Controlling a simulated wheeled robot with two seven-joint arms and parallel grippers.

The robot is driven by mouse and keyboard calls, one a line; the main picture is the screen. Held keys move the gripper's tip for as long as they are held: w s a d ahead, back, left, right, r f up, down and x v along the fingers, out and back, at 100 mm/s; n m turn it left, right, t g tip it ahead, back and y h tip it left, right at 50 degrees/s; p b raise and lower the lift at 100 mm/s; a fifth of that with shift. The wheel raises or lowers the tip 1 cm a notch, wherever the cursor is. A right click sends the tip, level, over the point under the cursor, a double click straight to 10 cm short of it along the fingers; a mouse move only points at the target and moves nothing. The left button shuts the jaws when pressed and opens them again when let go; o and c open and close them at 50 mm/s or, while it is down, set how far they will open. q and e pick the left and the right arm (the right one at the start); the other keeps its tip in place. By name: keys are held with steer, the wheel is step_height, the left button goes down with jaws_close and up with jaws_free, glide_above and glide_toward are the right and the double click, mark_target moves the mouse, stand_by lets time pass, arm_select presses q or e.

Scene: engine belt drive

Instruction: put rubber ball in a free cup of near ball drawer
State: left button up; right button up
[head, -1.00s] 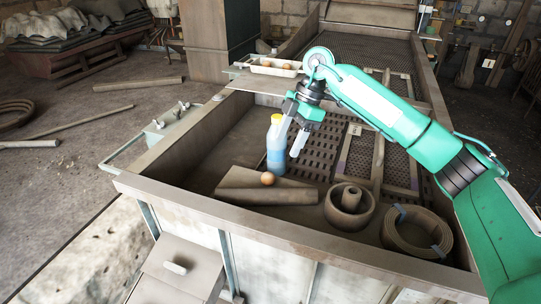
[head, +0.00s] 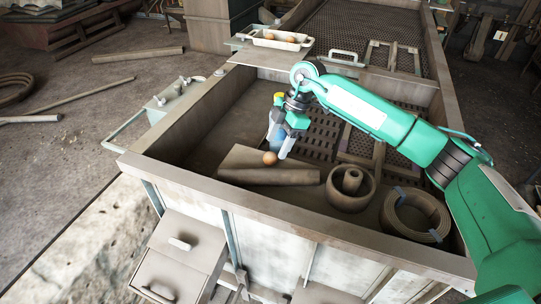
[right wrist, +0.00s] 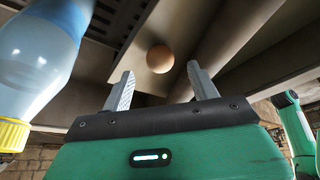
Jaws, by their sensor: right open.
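The rubber ball (head: 270,158), small and orange-brown, rests by a grey angled piece (head: 268,176) inside the large metal bin. My right gripper (head: 277,147) is open just above and beside the ball. In the right wrist view, the ball (right wrist: 160,59) shows between and beyond the two open fingertips (right wrist: 160,86), with nothing held. My left gripper is out of view.
A blue bottle with a yellow cap (right wrist: 12,134) stands close beside my right gripper. A round pot (head: 350,188) and a coiled hose (head: 415,215) lie to the right. A white tray (head: 280,44) with orange balls sits on the back ledge. The bin's walls surround the ball.

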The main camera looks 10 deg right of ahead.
mark_target(273, 153)
steer(key=p+x, duration=0.2)
steer(key=x, duration=0.1)
steer(key=shift+a, duration=0.2)
steer(key=shift+s+a+f, duration=0.1)
steer(key=shift+a+f, duration=0.05)
steer(key=shift+f, duration=0.5)
steer(key=c, duration=1.1)
steer(key=shift+r, duration=0.1)
steer(key=shift+c, duration=0.2)
